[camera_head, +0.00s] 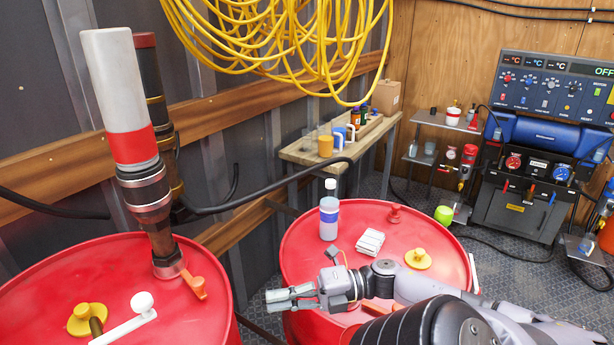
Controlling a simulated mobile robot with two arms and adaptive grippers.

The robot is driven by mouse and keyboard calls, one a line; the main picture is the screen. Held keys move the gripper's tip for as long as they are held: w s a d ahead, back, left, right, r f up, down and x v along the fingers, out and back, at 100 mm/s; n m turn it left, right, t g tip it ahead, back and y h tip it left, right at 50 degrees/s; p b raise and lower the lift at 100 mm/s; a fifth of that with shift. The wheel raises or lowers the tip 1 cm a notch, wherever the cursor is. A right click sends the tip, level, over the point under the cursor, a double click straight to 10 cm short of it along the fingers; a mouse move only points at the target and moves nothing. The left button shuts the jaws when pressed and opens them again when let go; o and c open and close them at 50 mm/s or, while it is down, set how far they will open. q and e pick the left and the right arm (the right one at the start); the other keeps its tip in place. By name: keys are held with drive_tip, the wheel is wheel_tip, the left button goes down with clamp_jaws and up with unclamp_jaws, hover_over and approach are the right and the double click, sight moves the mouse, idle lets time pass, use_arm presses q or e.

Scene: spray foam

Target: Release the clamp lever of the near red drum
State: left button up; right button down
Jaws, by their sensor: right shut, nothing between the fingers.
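Two red drums stand side by side. The left red drum (50,280) has a white, red-banded pump (128,110) standing upright in its lid. An orange lever (196,286) sticks out at the pump's metal foot. The right red drum (300,235) has another orange piece (372,305) on its lid, partly hidden by my right arm. My right gripper (275,298) is shut and empty above the front left of the right drum, fingers pointing left, apart from the left drum's lever. My left gripper is not in view.
A white handle with a round knob (143,303) and a yellow cap (86,318) are on the left lid. A bottle (329,212), white stack (370,243) and yellow cap (418,259) stand on the right lid. Yellow hose (280,40) hangs above; a black hose crosses behind.

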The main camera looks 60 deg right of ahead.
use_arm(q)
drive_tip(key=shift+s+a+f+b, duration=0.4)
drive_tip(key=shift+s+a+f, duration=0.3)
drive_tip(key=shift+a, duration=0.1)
use_arm(e)
drive_tip(key=v, duration=0.5)
drive_tip(key=shift+s+d, duration=0.15)
drive_tip(key=shift+d, duration=0.15)
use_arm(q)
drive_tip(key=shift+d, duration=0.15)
